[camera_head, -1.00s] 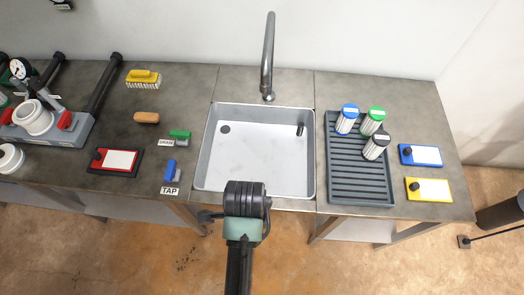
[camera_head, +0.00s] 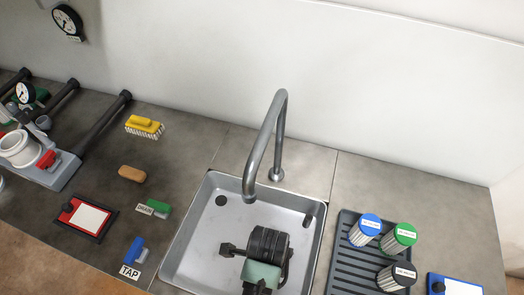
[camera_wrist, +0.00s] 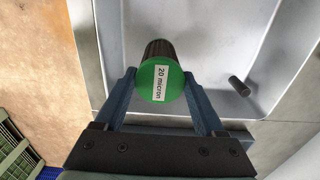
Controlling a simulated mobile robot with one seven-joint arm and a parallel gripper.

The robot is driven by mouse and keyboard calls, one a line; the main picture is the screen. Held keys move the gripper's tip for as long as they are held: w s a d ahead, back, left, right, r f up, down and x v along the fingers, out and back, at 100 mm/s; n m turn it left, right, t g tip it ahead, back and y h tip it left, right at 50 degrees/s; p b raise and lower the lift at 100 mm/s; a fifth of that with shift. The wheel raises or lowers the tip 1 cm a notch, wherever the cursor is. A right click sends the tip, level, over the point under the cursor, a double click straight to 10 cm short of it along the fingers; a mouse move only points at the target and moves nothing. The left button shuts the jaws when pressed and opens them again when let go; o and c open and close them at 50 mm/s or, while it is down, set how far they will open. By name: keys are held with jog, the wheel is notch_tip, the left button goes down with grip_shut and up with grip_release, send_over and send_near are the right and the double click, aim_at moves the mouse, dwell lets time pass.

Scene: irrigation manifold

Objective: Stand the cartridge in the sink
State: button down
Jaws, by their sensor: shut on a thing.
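My gripper (camera_wrist: 160,76) is shut on a dark-sided cartridge (camera_wrist: 161,82) with a green cap reading "20 micron". The cap faces the wrist camera, and the body extends away below it. The sink (camera_head: 180,246) is a grey metal basin in the head view; it also shows in the wrist view (camera_wrist: 215,38). My dark ribbed wrist shows over the sink in the head view and hides the fingers and cartridge there. I cannot tell whether the cartridge's lower end touches the sink floor.
The tap spout (camera_head: 265,140) arches over the sink's back. A dark peg (camera_wrist: 239,86) stands in the sink. A rack (camera_head: 335,270) at right holds blue-, green- and black-capped cartridges. Drain (camera_head: 158,208) and tap (camera_head: 136,248) handles lie left of the sink.

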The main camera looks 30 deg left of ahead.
notch_tip(320, 180, down, 7)
jog(key=shift+w+f, duration=0.1)
jog(key=shift+f, duration=0.05)
dwell(0.4)
